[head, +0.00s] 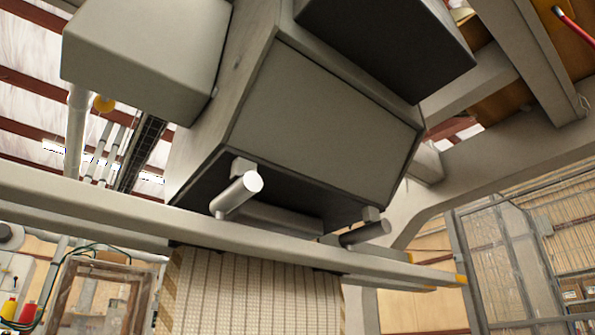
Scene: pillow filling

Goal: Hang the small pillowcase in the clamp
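A large grey machine housing (320,115) fills the upper middle of the head view, seen from below. Two short metal cylinders (238,194) stick out under it, the second one (365,233) further right; I cannot tell whether they belong to the clamp. A beige striped, woven-looking surface (255,290) shows below the long grey beam under the housing. I cannot tell whether it is a pillowcase or part of the machine. No pillowcase can be made out for certain. Neither of my grippers is in view.
The long grey beam (100,205) crosses the view and ends at a yellow tip on the right. A mesh fence panel (500,255) and shelves with boxes (572,292) stand at the right. A wooden frame (65,290) and red and yellow bottles (25,312) are at the lower left.

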